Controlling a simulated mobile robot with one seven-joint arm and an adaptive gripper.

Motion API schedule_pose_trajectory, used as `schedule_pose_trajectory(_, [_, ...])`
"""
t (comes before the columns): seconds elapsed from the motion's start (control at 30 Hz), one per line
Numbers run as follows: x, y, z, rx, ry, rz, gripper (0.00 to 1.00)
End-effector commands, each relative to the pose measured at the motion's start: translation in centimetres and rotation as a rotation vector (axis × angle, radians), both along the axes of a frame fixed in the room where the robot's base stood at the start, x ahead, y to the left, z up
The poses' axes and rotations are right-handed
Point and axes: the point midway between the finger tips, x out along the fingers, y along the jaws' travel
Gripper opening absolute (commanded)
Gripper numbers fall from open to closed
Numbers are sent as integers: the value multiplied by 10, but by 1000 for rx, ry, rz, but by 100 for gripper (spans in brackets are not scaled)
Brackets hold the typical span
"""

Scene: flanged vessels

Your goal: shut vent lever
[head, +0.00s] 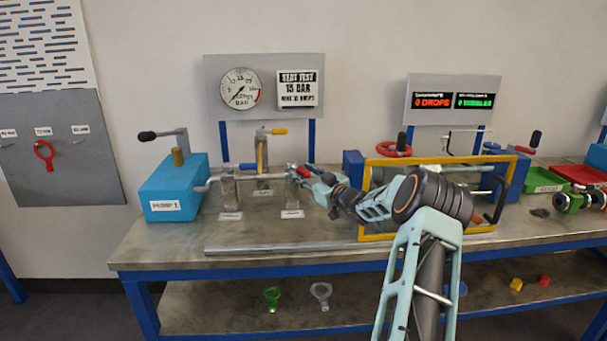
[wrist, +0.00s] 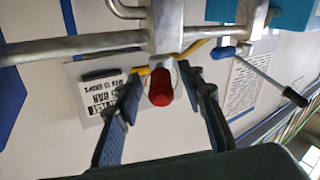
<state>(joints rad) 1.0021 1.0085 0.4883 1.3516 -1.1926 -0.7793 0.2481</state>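My gripper (head: 305,171) reaches in from the right to the pipe fittings on the bench. In the wrist view my gripper (wrist: 163,82) is open, its two dark fingers on either side of a red lever grip (wrist: 160,87), with a gap visible on both sides. The red grip also shows beside the fingers in the head view (head: 301,169), partly hidden. A yellow-handled lever (head: 275,131) stands on the taller middle fitting, and a blue-handled lever (head: 240,166) is on the left fitting. The small labels are unreadable, so I cannot tell which is the vent lever.
A blue pump box (head: 172,190) with a black-knobbed handle stands at left. A yellow frame (head: 440,161) stands right of the fittings, behind my arm. A gauge (head: 240,88) is on the panel behind. The bench front is mostly clear.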

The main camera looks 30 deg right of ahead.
Motion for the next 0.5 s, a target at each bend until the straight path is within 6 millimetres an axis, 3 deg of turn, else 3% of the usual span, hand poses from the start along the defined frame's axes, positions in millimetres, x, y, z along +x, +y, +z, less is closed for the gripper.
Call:
schedule_pose_trajectory(0.27, [0,0,7,-2,-1,0,36])
schedule_pose_trajectory(0.5, [0,1,51,-5,-4,1,36])
